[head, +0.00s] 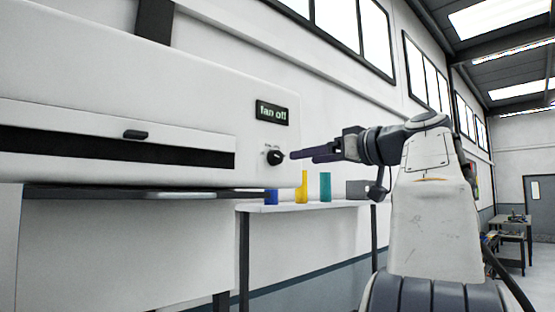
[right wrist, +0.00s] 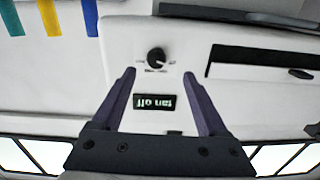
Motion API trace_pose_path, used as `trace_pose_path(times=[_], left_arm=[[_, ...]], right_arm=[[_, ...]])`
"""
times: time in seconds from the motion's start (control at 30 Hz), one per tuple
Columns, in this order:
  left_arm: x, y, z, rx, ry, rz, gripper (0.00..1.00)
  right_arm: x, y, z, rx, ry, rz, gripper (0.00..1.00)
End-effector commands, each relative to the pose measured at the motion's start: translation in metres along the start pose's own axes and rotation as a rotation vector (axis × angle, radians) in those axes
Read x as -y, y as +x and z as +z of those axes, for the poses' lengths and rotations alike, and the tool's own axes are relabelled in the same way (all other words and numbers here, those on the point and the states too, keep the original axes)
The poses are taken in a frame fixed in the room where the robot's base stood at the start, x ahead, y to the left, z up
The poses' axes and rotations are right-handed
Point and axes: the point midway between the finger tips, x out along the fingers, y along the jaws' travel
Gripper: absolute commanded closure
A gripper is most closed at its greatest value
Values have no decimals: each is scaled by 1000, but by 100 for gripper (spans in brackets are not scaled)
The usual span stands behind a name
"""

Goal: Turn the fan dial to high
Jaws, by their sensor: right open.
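The fan dial (head: 275,157) is a small black knob on the right end of the white machine's front panel. A black display (head: 272,112) above it reads "fan off". My right gripper (head: 293,154) points left at the dial, close to it in the head view. In the right wrist view the dial (right wrist: 156,57) lies just beyond and between the two open purple fingertips (right wrist: 158,72), with nothing held. The display (right wrist: 157,101) shows upside down there, between the fingers. Whether a fingertip touches the panel I cannot tell. My left gripper is not in view.
The white machine (head: 90,70) has a dark slot with a black handle (head: 135,134) left of the dial. Behind, a shelf (head: 330,206) holds blue, yellow and teal cylinders and a grey box. A workbench (head: 508,224) stands far right.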

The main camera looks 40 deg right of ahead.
Motion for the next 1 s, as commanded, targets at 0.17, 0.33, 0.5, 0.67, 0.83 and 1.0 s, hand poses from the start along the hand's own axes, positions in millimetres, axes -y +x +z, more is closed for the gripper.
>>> trace_pose_path(times=[0.17,0.33,0.5,0.67,0.83,1.0], left_arm=[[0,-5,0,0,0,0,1],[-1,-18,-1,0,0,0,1],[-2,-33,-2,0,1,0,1],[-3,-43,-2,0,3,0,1],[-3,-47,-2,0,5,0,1],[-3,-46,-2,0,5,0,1]], right_arm=[[-4,-4,-13,-24,-39,14,24],[-3,24,-16,-23,-36,9,24],[-4,57,-16,-22,-34,10,24],[-4,80,-16,-22,-35,12,24],[-5,92,-14,-22,-37,15,24],[-6,94,-12,-22,-37,17,24]])
